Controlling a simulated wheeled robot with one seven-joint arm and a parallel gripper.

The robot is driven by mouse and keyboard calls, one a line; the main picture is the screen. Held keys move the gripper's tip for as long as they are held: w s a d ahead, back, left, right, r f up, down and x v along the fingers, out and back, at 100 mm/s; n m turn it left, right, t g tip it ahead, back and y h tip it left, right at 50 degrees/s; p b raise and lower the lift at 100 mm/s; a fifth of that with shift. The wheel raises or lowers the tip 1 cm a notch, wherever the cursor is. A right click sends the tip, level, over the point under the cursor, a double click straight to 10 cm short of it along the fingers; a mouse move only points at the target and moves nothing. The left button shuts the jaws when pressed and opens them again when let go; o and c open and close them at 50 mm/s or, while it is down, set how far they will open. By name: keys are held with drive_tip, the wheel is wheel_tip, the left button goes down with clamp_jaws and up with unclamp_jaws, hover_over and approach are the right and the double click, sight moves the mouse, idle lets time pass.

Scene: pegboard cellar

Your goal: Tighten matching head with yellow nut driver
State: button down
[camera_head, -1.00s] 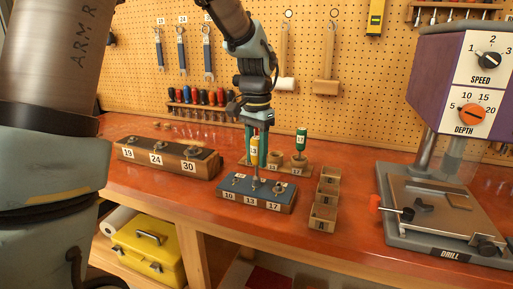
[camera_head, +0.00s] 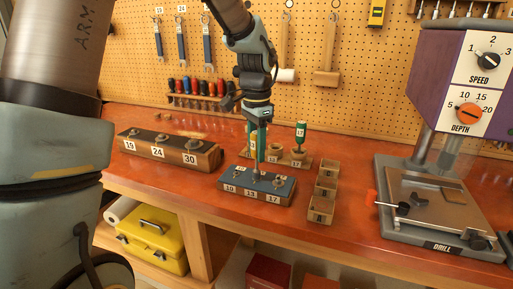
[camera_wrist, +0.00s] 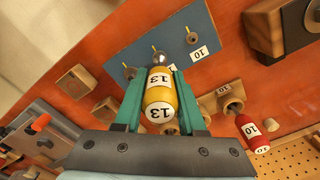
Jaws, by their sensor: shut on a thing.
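My gripper (camera_head: 258,150) is shut on the yellow nut driver (camera_wrist: 159,98), whose handle is marked 13. In the head view the fingers mostly hide the handle. The driver points down at the middle of the blue-topped block (camera_head: 240,185), which carries labels 10, 13 and 17. In the wrist view its metal end (camera_wrist: 160,58) covers the middle of the block, between the head by label 10 (camera_wrist: 191,38) and another head (camera_wrist: 129,72). The middle head is hidden, so I cannot tell whether the socket is fully seated on it.
A wooden rack behind the block holds a green driver (camera_head: 300,132) marked 17; a red driver (camera_wrist: 252,132) marked 10 shows in the wrist view. Wooden bins (camera_head: 321,209) stand right of the block. A longer block (camera_head: 170,152) is at left, a drill press (camera_head: 440,215) at right.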

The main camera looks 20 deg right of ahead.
drive_tip(key=shift+f, duration=0.1)
drive_tip(key=shift+r+p, duration=3.1)
drive_tip(key=shift+r, duration=0.55)
drive_tip(key=c, duration=1.1)
unclamp_jaws()
clamp_jaws()
